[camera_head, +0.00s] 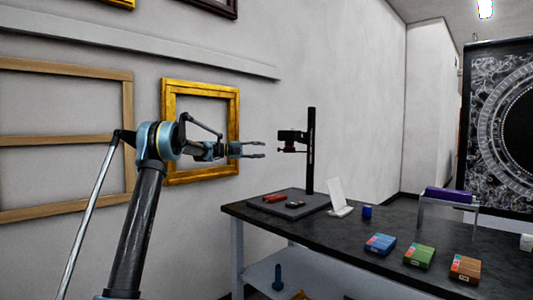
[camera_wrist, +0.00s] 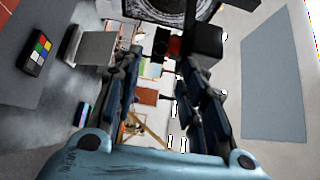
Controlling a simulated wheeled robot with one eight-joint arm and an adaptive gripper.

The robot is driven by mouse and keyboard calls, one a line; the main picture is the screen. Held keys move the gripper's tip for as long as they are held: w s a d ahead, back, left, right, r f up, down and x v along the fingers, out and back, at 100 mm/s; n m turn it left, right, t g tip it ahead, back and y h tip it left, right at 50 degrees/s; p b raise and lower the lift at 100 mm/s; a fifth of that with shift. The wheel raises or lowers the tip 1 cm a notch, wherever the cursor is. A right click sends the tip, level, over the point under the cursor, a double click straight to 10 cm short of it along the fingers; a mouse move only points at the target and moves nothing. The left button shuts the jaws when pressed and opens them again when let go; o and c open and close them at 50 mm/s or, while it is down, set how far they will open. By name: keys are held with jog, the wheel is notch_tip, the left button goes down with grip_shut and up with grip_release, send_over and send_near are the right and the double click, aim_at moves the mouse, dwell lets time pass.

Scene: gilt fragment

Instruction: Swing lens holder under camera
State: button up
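The camera (camera_head: 291,136) is a black box mounted on a black upright post of a copy stand. The lens holder (camera_head: 291,150) appears as a thin dark arm just below the camera, reaching left from the post. My gripper (camera_head: 264,150) is open and empty, left of the holder at about its height, with a gap between them. In the wrist view my gripper (camera_wrist: 160,65) has its fingers spread. Beyond them are a black block that looks like the camera (camera_wrist: 206,42) and a small red patch (camera_wrist: 174,47). I cannot tell whether the red patch belongs to the holder.
The stand's base (camera_head: 310,201) holds a red item (camera_head: 275,198). A white card (camera_head: 338,195), a blue cup (camera_head: 367,211) and several coloured boxes (camera_head: 419,256) occupy the dark table (camera_head: 390,225). A gold frame (camera_head: 172,130) hangs behind my arm. Air around the gripper looks clear.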

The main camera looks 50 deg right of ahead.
jog(key=shift+v, duration=1.2)
